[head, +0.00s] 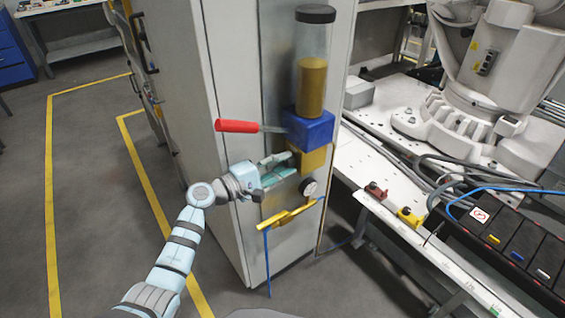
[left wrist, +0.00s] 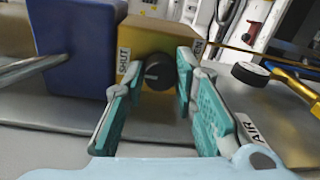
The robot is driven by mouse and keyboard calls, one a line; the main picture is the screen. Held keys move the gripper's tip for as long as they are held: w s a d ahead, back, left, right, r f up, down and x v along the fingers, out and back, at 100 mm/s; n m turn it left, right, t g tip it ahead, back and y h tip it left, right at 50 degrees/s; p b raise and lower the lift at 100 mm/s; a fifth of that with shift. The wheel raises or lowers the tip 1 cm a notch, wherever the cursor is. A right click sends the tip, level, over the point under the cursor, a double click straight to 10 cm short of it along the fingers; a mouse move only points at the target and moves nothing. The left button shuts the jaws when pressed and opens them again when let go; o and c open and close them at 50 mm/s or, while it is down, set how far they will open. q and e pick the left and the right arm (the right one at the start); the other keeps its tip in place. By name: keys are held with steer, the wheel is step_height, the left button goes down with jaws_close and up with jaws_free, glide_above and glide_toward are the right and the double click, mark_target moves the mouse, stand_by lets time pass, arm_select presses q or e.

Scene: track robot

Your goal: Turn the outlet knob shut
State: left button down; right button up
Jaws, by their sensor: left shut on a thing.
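The outlet knob (left wrist: 160,72) is small, round and black, on the front of a gold-brown block (left wrist: 158,36). A SHUT label (left wrist: 124,62) is on the block's left side, and a partly hidden label ending in EN is on its right. My left gripper (left wrist: 160,82), with teal finger pads, is shut on the knob, a finger on either side. In the head view the gripper (head: 289,167) reaches the gold-brown block (head: 313,158) from the left, and its fingers hide the knob. I cannot tell which way the knob points. My right gripper is not in view.
Above the block are a blue block (head: 310,128), a red-handled lever (head: 237,126) and a clear cylinder (head: 313,50) of brown material. Below are a round gauge (head: 309,188) and a yellow fitting (head: 290,213) with a blue hose. A white workbench (head: 375,160) stands right; floor is free left.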

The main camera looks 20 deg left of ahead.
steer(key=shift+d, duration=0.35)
arm_select(q)
steer(key=c, duration=1.3)
jaws_free()
steer(key=shift+s+a, duration=0.15)
steer(key=shift+a, duration=0.05)
steer(key=v, duration=1.1)
steer(key=shift+s, duration=0.25)
steer(key=shift+a, duration=0.15)
